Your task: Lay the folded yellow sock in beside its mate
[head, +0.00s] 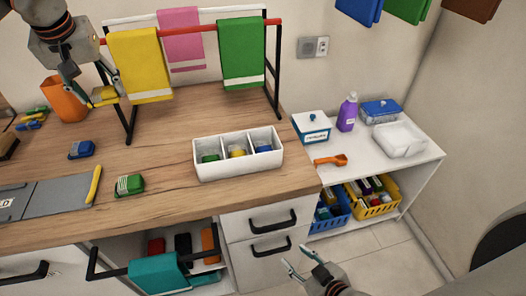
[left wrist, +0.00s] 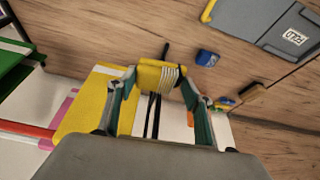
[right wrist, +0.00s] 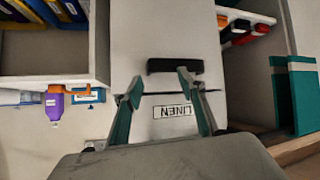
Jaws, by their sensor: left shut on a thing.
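My left gripper (head: 98,98) is shut on the folded yellow sock (head: 104,93), held up in front of the drying rack. In the left wrist view the sock (left wrist: 160,75) sits between the two fingertips (left wrist: 158,85). Its mate, a yellow sock (head: 237,151), lies in the middle compartment of the white divided box (head: 240,170) on the wooden counter. A green sock (head: 210,157) is in the left compartment and a blue one (head: 263,146) in the right. My right gripper (head: 297,260) is open and empty before the drawers; it also shows in the right wrist view (right wrist: 157,82).
The rack (head: 205,27) with hanging yellow, pink and green towels stands behind. A green folded sock (head: 129,185), a blue one (head: 81,149), an orange cup (head: 65,101) and a grey board (head: 48,200) are on the counter. Wood is clear left of the box.

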